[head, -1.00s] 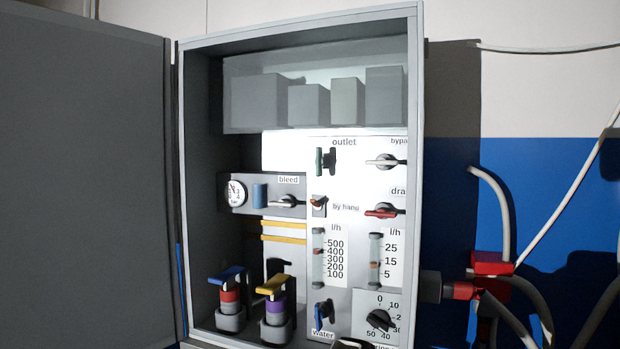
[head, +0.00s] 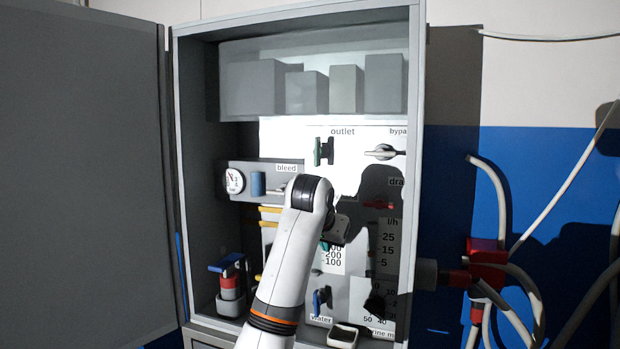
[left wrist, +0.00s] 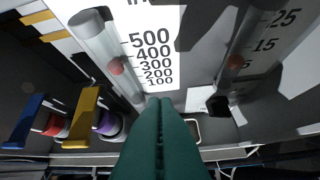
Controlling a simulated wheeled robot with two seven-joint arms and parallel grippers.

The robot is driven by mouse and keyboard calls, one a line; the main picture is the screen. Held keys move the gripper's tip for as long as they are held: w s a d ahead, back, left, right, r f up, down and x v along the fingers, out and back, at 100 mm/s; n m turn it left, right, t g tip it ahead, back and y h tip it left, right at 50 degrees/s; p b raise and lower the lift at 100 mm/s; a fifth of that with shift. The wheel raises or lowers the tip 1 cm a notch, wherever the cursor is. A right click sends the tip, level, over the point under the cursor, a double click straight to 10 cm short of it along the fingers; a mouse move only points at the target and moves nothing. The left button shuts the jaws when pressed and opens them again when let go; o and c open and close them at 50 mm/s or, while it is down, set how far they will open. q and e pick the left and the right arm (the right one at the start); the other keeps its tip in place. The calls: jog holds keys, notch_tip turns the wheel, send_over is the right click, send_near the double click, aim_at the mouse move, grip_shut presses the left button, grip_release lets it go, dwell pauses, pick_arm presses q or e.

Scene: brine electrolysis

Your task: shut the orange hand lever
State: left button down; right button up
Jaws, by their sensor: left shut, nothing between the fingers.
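The small orange lever beside the "by hand" label is hidden behind my left arm in the head view, and the left wrist view does not show it. My left gripper (head: 326,245) is in front of the cabinet's lower panel, mostly hidden by its own wrist. In the left wrist view its dark green fingers (left wrist: 158,102) are pressed together, empty, pointing at the panel just below the 500-to-100 flow scale (left wrist: 149,57). Whether they touch the panel cannot be told. My right gripper is not in view.
Near the fingers are a flow tube (left wrist: 105,50), a yellow-handled valve (left wrist: 80,117) and a blue-handled one (left wrist: 24,122). A green outlet lever (head: 323,151) and a bypass lever (head: 384,152) sit higher. The open cabinet door (head: 85,170) stands left.

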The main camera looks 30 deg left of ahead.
pick_arm(q)
jog(key=s+a+r, duration=0.2)
jog(key=r, duration=0.8)
jog(key=s+a+r+n+t, duration=0.1)
jog(key=s+a+r, duration=0.1)
jog(key=r, duration=0.7)
jog(key=shift+s+r+h, duration=0.4)
jog(key=shift+s, duration=0.2)
jog(key=shift+w, duration=0.1)
jog(key=p+x, duration=0.5)
jog(key=x, duration=0.5)
